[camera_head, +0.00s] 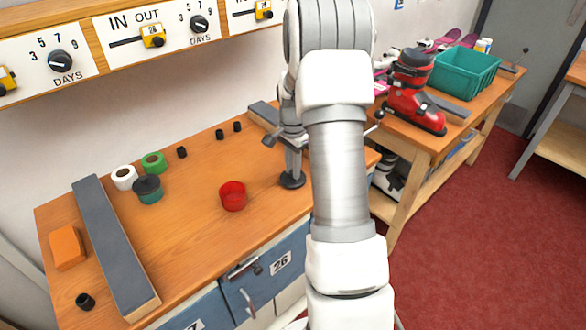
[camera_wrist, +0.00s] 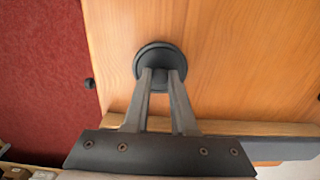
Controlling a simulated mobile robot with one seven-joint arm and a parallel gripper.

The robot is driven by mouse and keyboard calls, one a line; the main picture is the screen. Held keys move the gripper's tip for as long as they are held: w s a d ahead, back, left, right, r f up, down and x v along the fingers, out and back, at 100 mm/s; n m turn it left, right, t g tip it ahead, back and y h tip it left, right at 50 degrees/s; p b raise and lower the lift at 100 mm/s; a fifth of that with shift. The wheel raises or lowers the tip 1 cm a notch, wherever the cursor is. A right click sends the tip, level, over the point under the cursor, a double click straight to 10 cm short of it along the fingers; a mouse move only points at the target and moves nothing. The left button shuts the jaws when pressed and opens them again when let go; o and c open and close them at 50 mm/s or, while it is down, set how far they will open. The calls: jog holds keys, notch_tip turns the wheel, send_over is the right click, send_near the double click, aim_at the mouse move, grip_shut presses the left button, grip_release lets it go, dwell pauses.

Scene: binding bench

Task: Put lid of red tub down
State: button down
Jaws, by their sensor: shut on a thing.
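The red tub (camera_head: 233,196) stands on the wooden bench in the head view, with its top open. A dark round lid (camera_head: 292,181) is at the right part of the bench, to the right of the red tub. My gripper (camera_head: 293,168) is above this lid, pointing down. In the wrist view the fingertips (camera_wrist: 160,76) are shut on the middle of the lid (camera_wrist: 150,52), hiding its knob. The lid looks level and is at or just above the bench top (camera_wrist: 225,50); I cannot tell whether it touches.
A teal tub (camera_head: 149,197) with a dark lid stands left of the red tub, beside a green roll (camera_head: 154,161) and a white roll (camera_head: 124,178). A long grey bar (camera_head: 112,240) and orange block (camera_head: 67,248) lie farther left. Bench around the red tub is clear.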

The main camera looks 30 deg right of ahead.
jog(key=shift+f, duration=0.1)
jog(key=shift+f, duration=0.15)
jog(key=c, duration=0.7)
grip_release()
jog(key=shift+c, duration=0.2)
